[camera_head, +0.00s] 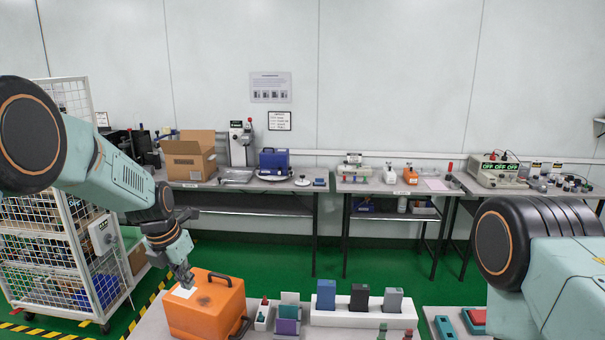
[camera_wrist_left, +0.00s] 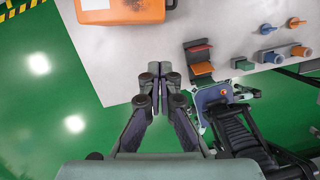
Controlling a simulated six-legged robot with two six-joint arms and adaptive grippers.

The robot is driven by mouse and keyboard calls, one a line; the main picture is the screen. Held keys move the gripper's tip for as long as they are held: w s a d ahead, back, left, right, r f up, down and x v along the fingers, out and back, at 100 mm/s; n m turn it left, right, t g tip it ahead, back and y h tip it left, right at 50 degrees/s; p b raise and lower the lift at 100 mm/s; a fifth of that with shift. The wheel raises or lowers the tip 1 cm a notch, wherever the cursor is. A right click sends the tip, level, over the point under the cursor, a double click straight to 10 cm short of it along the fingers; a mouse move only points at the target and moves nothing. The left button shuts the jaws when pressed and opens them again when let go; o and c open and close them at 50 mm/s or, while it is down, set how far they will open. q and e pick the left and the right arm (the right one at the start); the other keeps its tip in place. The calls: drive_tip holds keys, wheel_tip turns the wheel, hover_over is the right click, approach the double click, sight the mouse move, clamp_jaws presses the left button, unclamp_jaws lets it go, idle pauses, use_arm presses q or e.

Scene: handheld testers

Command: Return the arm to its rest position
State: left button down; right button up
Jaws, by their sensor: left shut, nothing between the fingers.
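My left arm comes in from the left in the head view, bent down at the elbow. Its gripper (camera_head: 187,280) is shut and empty, in front of or above the left part of the orange case (camera_head: 228,306). In the left wrist view the shut fingers (camera_wrist_left: 160,70) point at the grey table (camera_wrist_left: 112,62), with nothing between them. The orange case (camera_wrist_left: 120,9) shows at the top there, apart from the fingers. Of my right arm only upper links show in the head view; its gripper is not identifiable.
A white holder (camera_head: 345,318) with several handheld devices stands right of the case. A wire cage cart (camera_head: 60,245) stands at the left, near my left arm. A back bench (camera_head: 335,187) carries a cardboard box (camera_head: 188,160) and instruments. Green floor lies between the tables.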

use_arm(q)
drive_tip(key=s+d+f+m+t+b, duration=0.1)
drive_tip(key=s+f+m+b, duration=0.2)
drive_tip(key=s+f+m, duration=0.7)
drive_tip(key=s+f+m+t+b, duration=0.1)
drive_tip(key=s+f+m+b, duration=0.35)
drive_tip(key=f+m, duration=0.95)
drive_tip(key=s+d+f+m+g+b, duration=0.1)
drive_tip(key=s+f+m+b, duration=0.3)
drive_tip(key=s, duration=1.1)
drive_tip(key=s+d+f+m+g+b, duration=0.1)
drive_tip(key=s+f+m+g+b, duration=0.2)
drive_tip(key=s+f+b, duration=0.4)
drive_tip(key=s+f+m, duration=0.1)
drive_tip(key=s+f, duration=0.3)
drive_tip(key=s, duration=0.5)
drive_tip(key=shift+d+f+g+y, duration=0.2)
drive_tip(key=shift+g+y, duration=0.1)
drive_tip(key=shift+y, duration=0.1)
